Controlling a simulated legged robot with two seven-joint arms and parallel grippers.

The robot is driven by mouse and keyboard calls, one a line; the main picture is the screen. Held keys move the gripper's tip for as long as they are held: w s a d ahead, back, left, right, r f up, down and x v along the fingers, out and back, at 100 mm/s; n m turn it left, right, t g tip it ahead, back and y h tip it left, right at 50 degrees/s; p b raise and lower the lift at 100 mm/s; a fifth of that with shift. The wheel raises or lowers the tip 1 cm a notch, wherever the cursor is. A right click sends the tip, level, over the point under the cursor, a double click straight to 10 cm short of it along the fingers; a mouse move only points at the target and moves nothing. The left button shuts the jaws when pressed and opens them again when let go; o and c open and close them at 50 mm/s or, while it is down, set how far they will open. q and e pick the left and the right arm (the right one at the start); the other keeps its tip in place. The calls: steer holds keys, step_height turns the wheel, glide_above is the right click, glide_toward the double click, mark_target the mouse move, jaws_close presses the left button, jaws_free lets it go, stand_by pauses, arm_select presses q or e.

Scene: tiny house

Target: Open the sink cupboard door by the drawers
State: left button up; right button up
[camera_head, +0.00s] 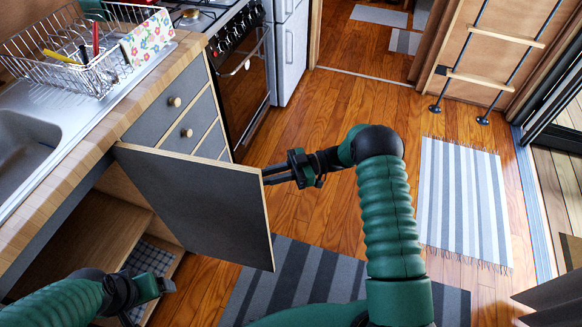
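The sink cupboard door (200,198) is a dark grey panel with pale wood edges. It stands swung out from the cabinet, attached at the side by the drawers (190,125). The sink cupboard (95,232) is open, and its wooden inside shows. My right gripper (270,176) is at the free edge of the door, with its dark fingers pointing left. I cannot tell whether they grip the edge or only touch it. My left gripper (150,302) is low in front of the cupboard opening, apart from the door; its fingers look spread and empty.
The sink (25,150) and a dish rack (90,50) are on the wooden counter above. An oven (243,75) stands beyond the drawers. A dark striped rug (300,280) lies below the door. A light striped rug (462,200) and clear wooden floor are to the right.

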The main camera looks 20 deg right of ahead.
steer(key=s+d, duration=0.1)
steer(key=d, duration=1.2)
steer(key=shift+s, duration=0.3)
steer(key=shift+f, duration=0.1)
